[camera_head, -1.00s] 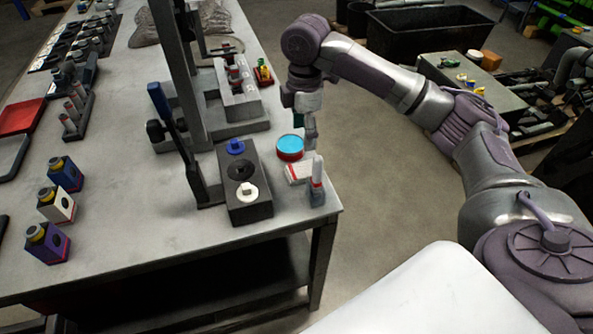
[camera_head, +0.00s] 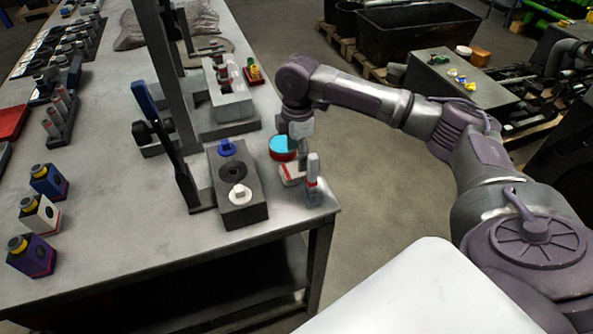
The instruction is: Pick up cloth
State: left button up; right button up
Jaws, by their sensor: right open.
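A folded white cloth with red stripes (camera_head: 288,180) lies near the right front corner of the workbench, just in front of a round red tin with a blue top (camera_head: 282,146). My right gripper (camera_head: 303,162) points down close over the back right part of the cloth, with its jaws open. The fingers are small and partly blend with the cloth, so I cannot tell whether they touch it. My left gripper is outside the view.
The workbench's right edge (camera_head: 330,210) is close by, with bare floor beyond.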

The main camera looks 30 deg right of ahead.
notch_tip(320, 180, down, 5)
jog(key=shift+a+f+p, duration=0.1)
jog(key=shift+p, duration=0.45)
jog(key=c, duration=0.8)
notch_tip(320, 180, up, 10)
jog(key=b, duration=0.1)
